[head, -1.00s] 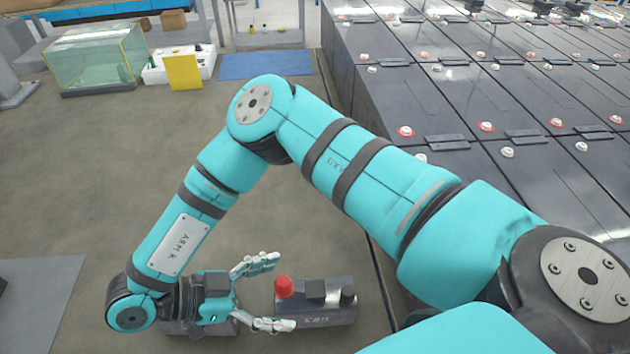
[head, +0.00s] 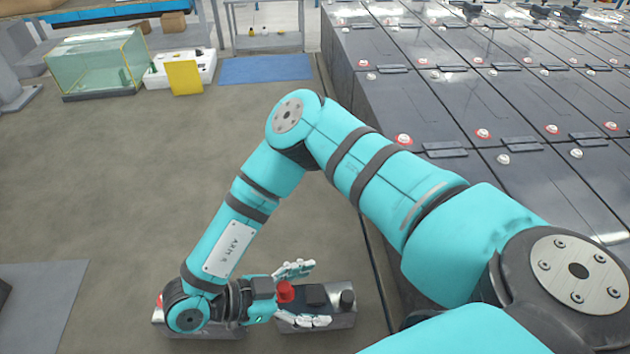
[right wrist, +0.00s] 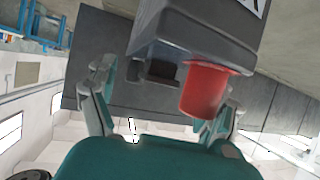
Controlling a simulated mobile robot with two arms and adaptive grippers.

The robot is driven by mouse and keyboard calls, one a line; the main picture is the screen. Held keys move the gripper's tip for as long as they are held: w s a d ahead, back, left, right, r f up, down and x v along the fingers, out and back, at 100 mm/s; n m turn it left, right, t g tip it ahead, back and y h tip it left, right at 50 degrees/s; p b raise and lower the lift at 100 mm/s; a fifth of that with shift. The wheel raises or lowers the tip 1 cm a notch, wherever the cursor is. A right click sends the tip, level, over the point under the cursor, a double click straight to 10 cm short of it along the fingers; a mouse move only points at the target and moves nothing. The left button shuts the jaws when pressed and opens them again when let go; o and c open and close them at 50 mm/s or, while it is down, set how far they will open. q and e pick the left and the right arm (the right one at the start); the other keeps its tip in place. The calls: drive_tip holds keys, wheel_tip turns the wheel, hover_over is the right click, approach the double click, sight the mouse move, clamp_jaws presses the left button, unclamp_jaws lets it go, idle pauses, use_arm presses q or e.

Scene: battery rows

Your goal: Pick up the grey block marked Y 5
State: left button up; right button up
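A grey block (head: 342,318) with a red knob and dark terminals on top lies on the floor at the lower middle of the head view. Its marking cannot be read now. My right gripper (head: 300,295) is open, with one finger on the far side of the block and one on the near side, around its red-knob end. In the right wrist view the block (right wrist: 195,38) and its red knob (right wrist: 205,92) are between the spread fingers of the gripper (right wrist: 163,105). I cannot tell whether the fingers touch it. My left gripper is not in view.
A second grey block (head: 165,325) is partly hidden behind my right wrist. Rows of large dark battery units (head: 480,110) fill the right side. A glass tank (head: 95,65), a yellow panel (head: 184,78) and a blue mat (head: 265,68) are further back. The middle floor is clear.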

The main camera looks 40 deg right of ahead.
drive_tip(key=shift+s, duration=0.1)
clamp_jaws()
drive_tip(key=shift+r, duration=0.1)
idle(0.4)
